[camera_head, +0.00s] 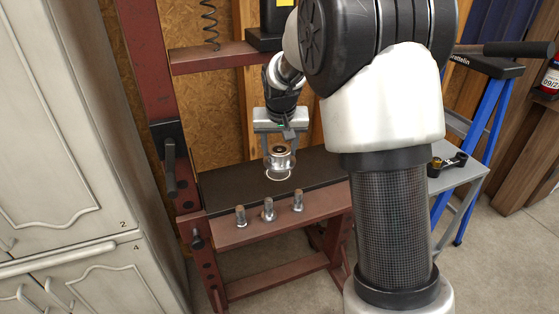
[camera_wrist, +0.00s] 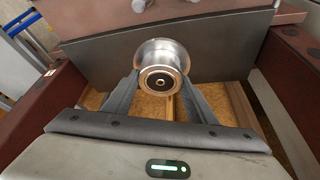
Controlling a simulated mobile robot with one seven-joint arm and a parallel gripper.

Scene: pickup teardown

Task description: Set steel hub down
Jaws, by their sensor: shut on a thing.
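The steel hub (camera_head: 281,161) is a shiny spool-shaped piece with a dark centre bore. My gripper (camera_head: 280,150) is shut on it, above the black plate (camera_head: 232,191) on the red steel frame. In the wrist view the hub (camera_wrist: 162,57) sits between both fingers, against the black plate (camera_wrist: 225,50). A thin pale ring (camera_head: 278,175) shows just under the hub in the head view. I cannot tell whether the hub touches the plate.
Three upright bolts (camera_head: 268,210) stand on the red beam (camera_head: 280,226) in front of the plate. A pale cabinet (camera_head: 70,120) stands at left. A grey side table (camera_head: 462,178) with small parts and a blue ladder (camera_head: 487,125) are at right. The plate's left part is clear.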

